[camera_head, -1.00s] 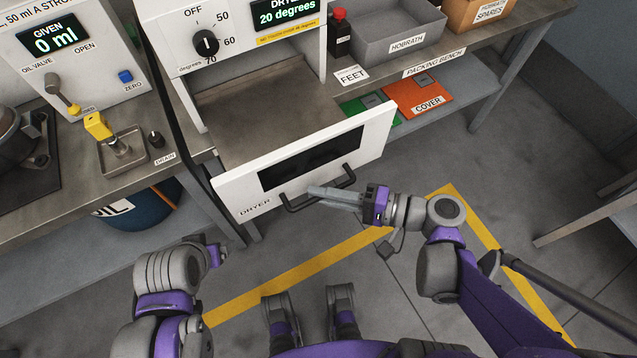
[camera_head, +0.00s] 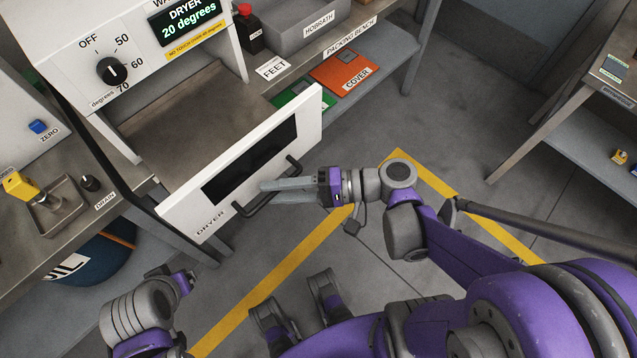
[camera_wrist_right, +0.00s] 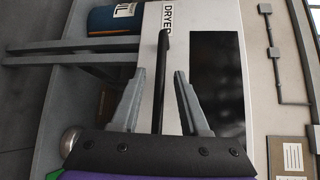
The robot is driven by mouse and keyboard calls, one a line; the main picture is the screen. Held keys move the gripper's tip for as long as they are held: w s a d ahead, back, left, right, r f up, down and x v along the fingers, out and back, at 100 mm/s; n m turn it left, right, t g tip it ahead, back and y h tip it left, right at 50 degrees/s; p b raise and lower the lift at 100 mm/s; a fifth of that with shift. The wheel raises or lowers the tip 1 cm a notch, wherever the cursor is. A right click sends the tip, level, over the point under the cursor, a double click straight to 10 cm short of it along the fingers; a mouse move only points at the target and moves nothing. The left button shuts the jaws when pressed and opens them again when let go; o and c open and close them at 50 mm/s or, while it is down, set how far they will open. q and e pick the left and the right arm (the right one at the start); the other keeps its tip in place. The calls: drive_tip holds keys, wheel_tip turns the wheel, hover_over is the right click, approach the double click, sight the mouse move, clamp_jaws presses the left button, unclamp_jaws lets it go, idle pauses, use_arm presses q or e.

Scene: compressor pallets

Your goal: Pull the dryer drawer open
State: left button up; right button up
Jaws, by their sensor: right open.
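The dryer drawer (camera_head: 185,215) is pulled out from the white dryer (camera_head: 60,40), and its empty floor shows behind the white front with a dark window. Its black bar handle (camera_head: 243,212) is on the front. My right gripper (camera_head: 264,187) is at the handle in the head view. In the right wrist view the open fingers (camera_wrist_right: 158,90) stand on either side of the handle bar (camera_wrist_right: 161,75), with gaps to both. My left gripper (camera_head: 188,276) is low at the left, away from the drawer; its fingers are not clear.
A packing bench (camera_head: 350,38) with a grey bin stands right of the dryer. A small steel tray (camera_head: 58,205) and a blue drum (camera_head: 95,258) are at the left. Another table (camera_head: 600,90) is at the far right. Floor in front is clear.

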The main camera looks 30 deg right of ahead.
drive_tip(key=v, duration=1)
drive_tip(key=shift+a, duration=0.15)
wheel_tip(320, 180, down, 4)
drive_tip(key=a+n+g+h+p, duration=0.2)
drive_tip(key=g+h+p, duration=0.2)
drive_tip(key=h+p, duration=0.4)
drive_tip(key=w+d+r+n+t+h+p, duration=0.2)
drive_tip(key=d+r+n+h, duration=0.2)
drive_tip(key=r+h, duration=0.1)
drive_tip(key=shift+w+r+n+h, duration=0.2)
drive_tip(key=shift+w+n+h, duration=0.15)
drive_tip(key=shift+h, duration=0.55)
idle(1.0)
